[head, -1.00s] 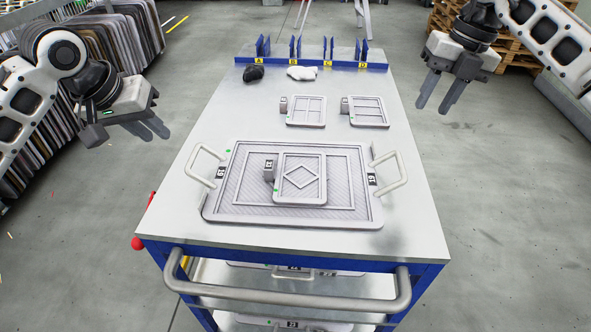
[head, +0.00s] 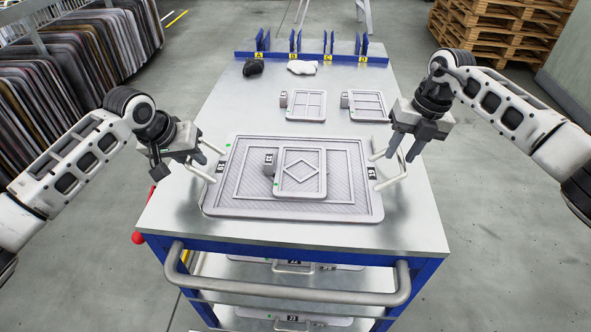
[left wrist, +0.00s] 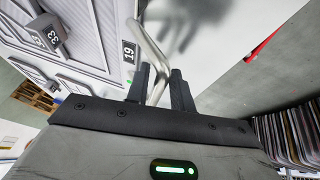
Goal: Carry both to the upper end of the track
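A large grey framed panel (head: 250,211) lies flat on the trolley top, with a pale bar handle on its left (head: 200,172) and right (head: 391,178) sides. A smaller grey panel with a diamond (head: 317,184) lies on it, with a numbered block (head: 269,161) at its left edge. My left gripper (head: 209,165) is at the left handle. In the left wrist view its fingers (left wrist: 160,88) stand apart with the handle bar (left wrist: 151,45) between them. My right gripper (head: 404,152) is open at the right handle; whether it touches is unclear. I cannot identify a track.
Two small panels (head: 306,107) (head: 367,106) lie farther back. Behind them are a black lump (head: 253,67), a white cloth (head: 303,67) and a blue rack (head: 285,57) with lettered slots. The trolley's push bar (head: 290,292) runs along the near edge.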

